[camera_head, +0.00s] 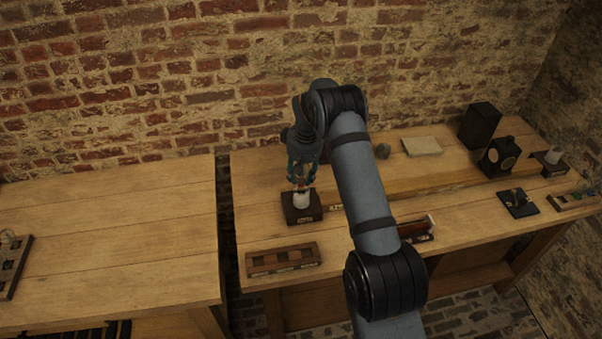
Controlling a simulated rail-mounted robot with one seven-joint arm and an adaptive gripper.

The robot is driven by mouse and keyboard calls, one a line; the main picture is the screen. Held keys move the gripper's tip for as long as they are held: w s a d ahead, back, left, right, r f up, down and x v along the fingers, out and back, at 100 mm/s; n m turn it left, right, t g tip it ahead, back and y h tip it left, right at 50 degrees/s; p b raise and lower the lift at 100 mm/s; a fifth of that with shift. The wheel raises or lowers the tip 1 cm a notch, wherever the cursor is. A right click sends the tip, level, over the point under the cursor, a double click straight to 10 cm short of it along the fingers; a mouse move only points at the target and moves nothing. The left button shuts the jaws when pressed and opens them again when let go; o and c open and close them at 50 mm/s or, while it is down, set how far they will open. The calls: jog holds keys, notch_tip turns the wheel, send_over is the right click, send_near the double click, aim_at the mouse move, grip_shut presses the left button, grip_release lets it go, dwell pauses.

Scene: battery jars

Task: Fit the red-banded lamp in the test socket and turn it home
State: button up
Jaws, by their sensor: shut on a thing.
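The test socket appears to be the dark block with a small label (301,214) on the wooden bench, near its left end. A reddish spot shows at the fingertips, fitting the red-banded lamp, but the lamp is too small and covered to make out clearly. I cannot tell whether it is seated in the socket.
A wooden rack with dark slots (283,260) lies at the bench's front left. A dark box with a round face (498,157), a tall black box (480,126), a pale slab (421,146) and a black plate (518,202) stand right. A gap separates the left bench (110,235).

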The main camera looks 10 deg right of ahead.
aim_at(302, 183)
jog(key=shift+f, duration=0.35)
jog(key=shift+f+b, duration=1.25)
jog(key=shift+b, duration=0.35)
dwell(0.8)
dwell(0.4)
jog(key=shift+f+m+b, duration=0.1)
jog(key=shift+m+b, duration=0.35)
jog(key=shift+m, duration=0.05)
jog(key=m+b, duration=0.2)
jog(key=m, duration=0.2)
jog(key=shift+h+b, duration=0.4)
jog(key=shift+s+d+m, duration=0.1)
jog(key=shift+m, duration=0.6)
jog(key=shift+b, duration=0.3)
jog(key=m+b, duration=0.1)
jog(key=m, duration=0.2)
jog(key=shift+h, duration=0.4)
jog(key=m, duration=0.3)
jog(key=shift+m+g+b, duration=0.3)
